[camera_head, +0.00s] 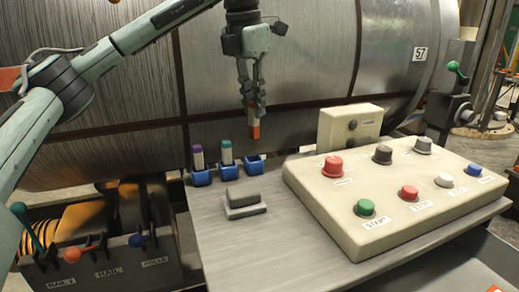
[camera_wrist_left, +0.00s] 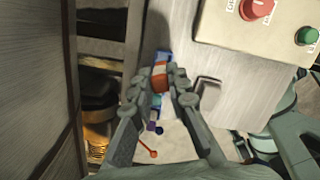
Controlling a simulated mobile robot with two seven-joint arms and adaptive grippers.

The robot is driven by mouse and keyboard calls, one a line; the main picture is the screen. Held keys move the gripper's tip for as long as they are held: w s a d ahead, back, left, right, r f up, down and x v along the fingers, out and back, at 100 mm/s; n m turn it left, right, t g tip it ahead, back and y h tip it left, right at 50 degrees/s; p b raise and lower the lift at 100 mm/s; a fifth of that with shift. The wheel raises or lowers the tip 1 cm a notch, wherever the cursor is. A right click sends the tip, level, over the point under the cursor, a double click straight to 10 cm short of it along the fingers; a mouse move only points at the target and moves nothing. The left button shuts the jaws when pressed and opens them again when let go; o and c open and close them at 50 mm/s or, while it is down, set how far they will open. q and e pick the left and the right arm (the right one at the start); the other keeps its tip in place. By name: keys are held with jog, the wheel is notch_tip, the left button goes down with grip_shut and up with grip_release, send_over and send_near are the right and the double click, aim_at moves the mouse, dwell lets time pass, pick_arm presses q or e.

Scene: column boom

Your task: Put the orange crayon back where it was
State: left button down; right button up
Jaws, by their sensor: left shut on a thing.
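My left gripper (camera_head: 253,100) is shut on the orange crayon (camera_head: 254,132). The crayon hangs about upright, its orange end down, above an empty blue holder (camera_head: 252,165). A gap shows between the crayon's lower end and the holder. In the left wrist view the crayon (camera_wrist_left: 159,78) sits between the fingertips (camera_wrist_left: 168,84), with part of a blue holder (camera_wrist_left: 164,57) beyond it. A purple-topped crayon (camera_head: 198,157) and a teal-topped crayon (camera_head: 227,152) stand in two blue holders to the left. My right gripper is not in view.
A grey block (camera_head: 243,200) lies on the grey table (camera_head: 225,245) in front of the holders. A beige button panel (camera_head: 335,205) stands to the right, with a small beige box (camera_head: 348,125) behind it. A large metal drum (camera_head: 300,60) is behind.

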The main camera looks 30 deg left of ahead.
aim_at(254, 139)
pick_arm(q)
jog(key=f, duration=0.3)
jog(key=shift+s+a+f, duration=0.1)
jog(key=shift+s, duration=0.1)
jog(key=shift+w+f, duration=0.1)
jog(key=shift+f, duration=2.3)
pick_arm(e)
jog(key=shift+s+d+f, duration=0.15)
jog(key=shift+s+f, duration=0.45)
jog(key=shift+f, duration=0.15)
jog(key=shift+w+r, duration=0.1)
pick_arm(q)
jog(key=c, duration=1.5)
grip_release()
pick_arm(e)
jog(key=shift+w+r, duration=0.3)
